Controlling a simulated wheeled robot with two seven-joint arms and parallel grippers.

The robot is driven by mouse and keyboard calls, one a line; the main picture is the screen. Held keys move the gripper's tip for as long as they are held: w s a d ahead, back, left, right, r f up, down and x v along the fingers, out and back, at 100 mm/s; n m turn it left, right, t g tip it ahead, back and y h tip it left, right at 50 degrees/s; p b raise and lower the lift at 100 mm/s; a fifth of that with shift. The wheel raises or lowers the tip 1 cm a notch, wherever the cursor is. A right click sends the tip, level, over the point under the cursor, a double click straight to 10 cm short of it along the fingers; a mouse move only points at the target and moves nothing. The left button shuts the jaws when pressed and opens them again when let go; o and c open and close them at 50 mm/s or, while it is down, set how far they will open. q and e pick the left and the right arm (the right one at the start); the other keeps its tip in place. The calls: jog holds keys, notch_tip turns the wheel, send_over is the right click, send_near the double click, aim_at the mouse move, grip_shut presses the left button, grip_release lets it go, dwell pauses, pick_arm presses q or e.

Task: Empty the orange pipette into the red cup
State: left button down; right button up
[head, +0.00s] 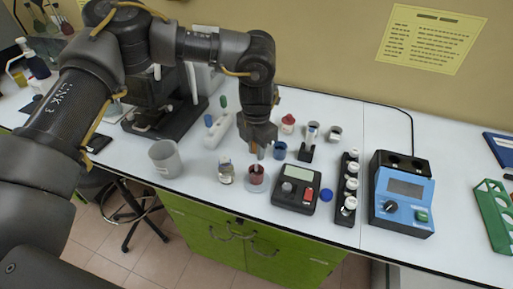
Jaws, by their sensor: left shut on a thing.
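My left gripper (261,150) comes down from above and is shut on a thin pipette (253,152), of which only a small orange part shows between the fingers. The gripper hides most of the pipette. The red cup (257,178) is small and stands upright on a pale round base near the front edge of the white bench. The pipette and fingertips are right above the cup's mouth. I cannot tell whether the tip is inside it. My right gripper is not in view.
A clear jar (226,174) stands just left of the cup, and a dark meter (284,199) just right. A grey beaker (164,160), a black vial rack (346,211) and a blue device (398,213) stand farther out.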

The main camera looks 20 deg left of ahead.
pick_arm(q)
jog(key=shift+r, duration=0.15)
dwell(0.5)
jog(key=shift+r+p, duration=1.1)
jog(key=shift+r, duration=0.25)
jog(key=c, duration=1.8)
grip_release()
jog(key=shift+c, duration=0.7)
jog(key=shift+r+p, duration=1.05)
jog(key=shift+r, duration=0.45)
